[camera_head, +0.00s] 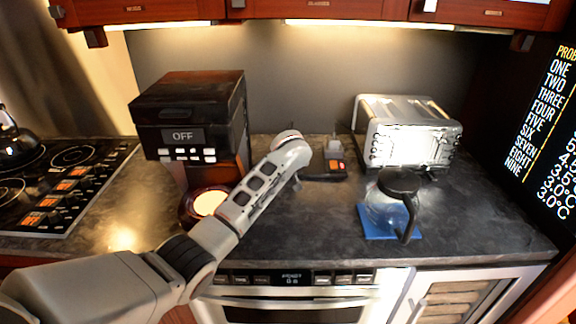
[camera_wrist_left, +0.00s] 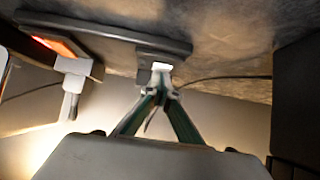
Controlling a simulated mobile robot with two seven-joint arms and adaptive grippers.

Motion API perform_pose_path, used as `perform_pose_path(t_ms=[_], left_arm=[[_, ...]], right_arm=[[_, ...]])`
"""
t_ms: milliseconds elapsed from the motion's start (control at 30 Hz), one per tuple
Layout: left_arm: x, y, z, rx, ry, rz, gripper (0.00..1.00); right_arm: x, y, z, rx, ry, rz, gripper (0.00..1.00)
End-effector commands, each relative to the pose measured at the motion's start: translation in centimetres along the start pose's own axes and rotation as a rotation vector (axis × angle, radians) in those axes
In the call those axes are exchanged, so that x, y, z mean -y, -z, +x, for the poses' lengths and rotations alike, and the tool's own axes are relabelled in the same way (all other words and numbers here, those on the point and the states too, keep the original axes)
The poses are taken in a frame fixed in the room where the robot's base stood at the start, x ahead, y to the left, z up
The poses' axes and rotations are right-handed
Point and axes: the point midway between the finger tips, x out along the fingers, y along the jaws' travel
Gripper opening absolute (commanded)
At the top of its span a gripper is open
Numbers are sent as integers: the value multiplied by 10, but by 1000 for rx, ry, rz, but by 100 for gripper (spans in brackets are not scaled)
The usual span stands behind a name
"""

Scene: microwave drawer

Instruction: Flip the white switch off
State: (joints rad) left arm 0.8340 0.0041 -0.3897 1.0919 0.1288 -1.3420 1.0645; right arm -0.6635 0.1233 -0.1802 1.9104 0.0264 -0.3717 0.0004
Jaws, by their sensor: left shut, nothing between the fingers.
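A dark power strip (camera_head: 322,175) lies on the counter between the coffee maker and the toaster, with orange-red lit parts on it. It also shows across the top of the left wrist view (camera_wrist_left: 110,32). A small white piece (camera_wrist_left: 161,67), which looks like the white switch, sits at the strip's edge there. My left gripper (camera_wrist_left: 160,88) is shut and empty, its fingertips right by this white piece; I cannot tell whether they touch. In the head view my left gripper (camera_head: 298,182) is at the strip's left end, partly hidden by my arm.
A black coffee maker (camera_head: 190,110) reading OFF stands left, a silver toaster (camera_head: 405,135) right. A glass carafe (camera_head: 385,212) stands on a blue mat (camera_head: 372,234). A plug (camera_head: 335,146) is behind the strip. The counter in front of the strip is clear.

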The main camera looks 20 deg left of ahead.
Motion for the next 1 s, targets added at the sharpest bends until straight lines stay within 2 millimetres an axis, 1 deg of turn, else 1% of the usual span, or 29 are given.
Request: perform_pose_path(t_ms=[167,300,400,600,1000], left_arm=[[0,1,-1,-1,0,0,0],[0,2,1,0,0,-1,0],[0,6,3,0,1,-2,0],[0,12,7,0,-1,-2,0],[0,14,8,-1,-1,-1,0]], right_arm=[[1,0,-2,0,2,1,40],[-4,11,3,-18,-5,-2,40],[-7,16,5,-26,-9,-3,40],[-6,13,4,-22,-9,-2,40],[-5,8,2,-14,-7,-1,40]])
